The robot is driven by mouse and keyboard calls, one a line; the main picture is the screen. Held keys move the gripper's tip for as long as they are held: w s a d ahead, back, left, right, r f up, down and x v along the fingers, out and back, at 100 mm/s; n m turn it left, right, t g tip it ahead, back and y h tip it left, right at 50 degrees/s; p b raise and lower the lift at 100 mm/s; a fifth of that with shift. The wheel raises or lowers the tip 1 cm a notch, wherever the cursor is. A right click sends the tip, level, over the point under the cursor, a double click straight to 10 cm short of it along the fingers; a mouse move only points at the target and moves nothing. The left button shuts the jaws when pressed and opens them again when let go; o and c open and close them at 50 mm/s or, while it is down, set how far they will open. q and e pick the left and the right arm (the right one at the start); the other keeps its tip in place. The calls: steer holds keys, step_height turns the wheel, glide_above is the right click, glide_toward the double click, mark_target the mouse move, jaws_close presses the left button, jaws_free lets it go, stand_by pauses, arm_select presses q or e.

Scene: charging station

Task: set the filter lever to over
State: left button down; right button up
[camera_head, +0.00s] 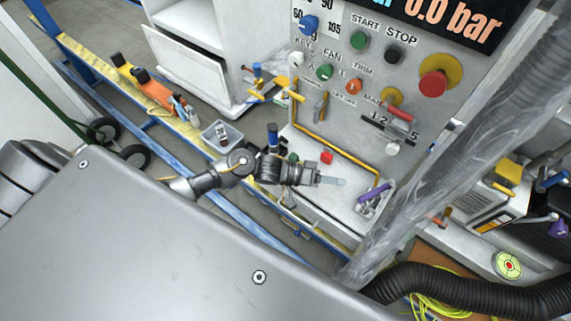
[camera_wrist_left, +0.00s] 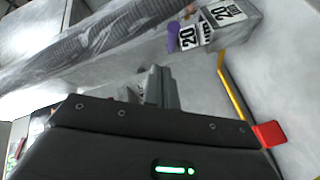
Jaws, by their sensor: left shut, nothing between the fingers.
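A lever with a purple handle (camera_head: 373,192) stands on a small grey bracket at the right end of the light ledge under the panel. I take it for the filter lever, but its setting cannot be read here. In the left wrist view, the purple handle (camera_wrist_left: 173,33) shows at the top beside labels (camera_wrist_left: 207,29) reading "20". My left gripper (camera_head: 338,182) is shut and empty, over the ledge to the left of the lever and apart from it. Its closed fingers (camera_wrist_left: 156,85) show in the left wrist view. My right gripper is not in view.
A yellow pipe (camera_head: 335,149) runs along the ledge behind my gripper, with a red part (camera_head: 327,157) on the ledge beside it. A grey wrapped column (camera_head: 440,150) rises just right of the lever. The upright panel (camera_head: 325,60) carries several knobs and buttons.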

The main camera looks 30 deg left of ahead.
arm_select(q)
steer(key=s+a+r+b, duration=0.2)
steer(key=s+a, duration=0.8)
steer(key=a, duration=0.1)
steer(key=shift+s+b, duration=0.3)
